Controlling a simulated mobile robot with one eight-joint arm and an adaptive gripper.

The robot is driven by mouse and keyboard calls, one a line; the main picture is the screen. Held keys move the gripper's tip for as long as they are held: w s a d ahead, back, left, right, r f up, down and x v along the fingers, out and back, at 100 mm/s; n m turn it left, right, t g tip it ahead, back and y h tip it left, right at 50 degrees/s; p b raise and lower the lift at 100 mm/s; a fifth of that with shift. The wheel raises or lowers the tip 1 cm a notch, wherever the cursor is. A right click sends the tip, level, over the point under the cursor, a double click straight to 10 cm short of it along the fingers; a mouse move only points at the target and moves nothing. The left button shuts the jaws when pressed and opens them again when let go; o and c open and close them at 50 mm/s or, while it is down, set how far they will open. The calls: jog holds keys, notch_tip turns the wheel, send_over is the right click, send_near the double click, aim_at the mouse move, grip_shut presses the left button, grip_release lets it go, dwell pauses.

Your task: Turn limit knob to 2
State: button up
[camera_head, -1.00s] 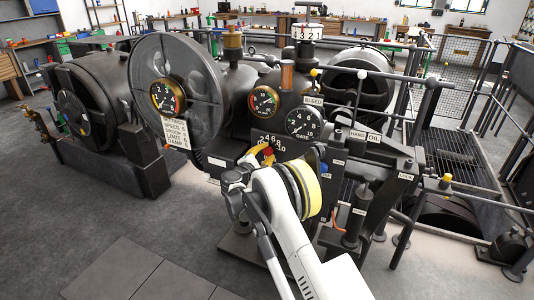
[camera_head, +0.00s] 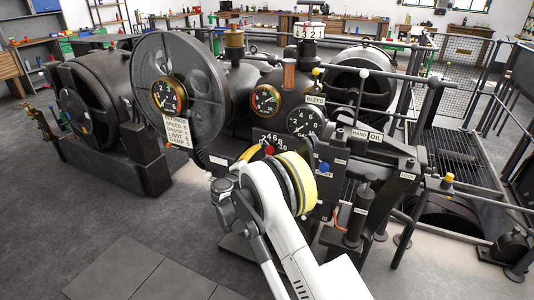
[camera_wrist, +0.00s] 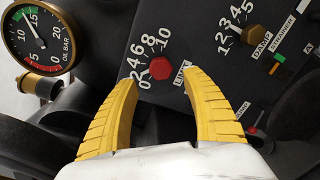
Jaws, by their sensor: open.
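The limit knob (camera_wrist: 160,67) is a small red hexagonal knob on a dark panel in the wrist view, with a white scale from 0 to 10 curving over it and a LIMIT label beside it. Its exact setting is hard to read. My gripper (camera_wrist: 163,78) is open, its two yellow fingers reaching toward the panel on either side of the knob's lower part. Nothing is between the fingers but the knob ahead; contact cannot be told. In the head view the red knob (camera_head: 270,149) shows just beyond my wrist, which hides most of the fingers.
An oil gauge (camera_wrist: 38,38) is at the upper left. A red-tipped lever (camera_wrist: 253,130) is right of the fingers. A large black wheel (camera_head: 190,65) stands left of the panel.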

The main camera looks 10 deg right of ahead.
jog(key=v, duration=0.6)
jog(key=s+d+r+m+g+y, duration=0.45)
jog(key=s+d+r+m, duration=0.5)
jog(key=s+r, duration=0.6)
jog(key=s+f+m+y, duration=0.2)
jog(key=s+m+y, duration=0.1)
jog(key=s, duration=1.1)
jog(key=s+a+f+m+g+y, duration=0.1)
jog(key=s+f+m+y, duration=0.1)
jog(key=s, duration=1.3)
jog(key=shift+a+f+m+y, duration=0.3)
jog(key=shift+m+y, duration=0.25)
jog(key=shift+m, duration=0.7)
jog(key=shift+g, duration=0.25)
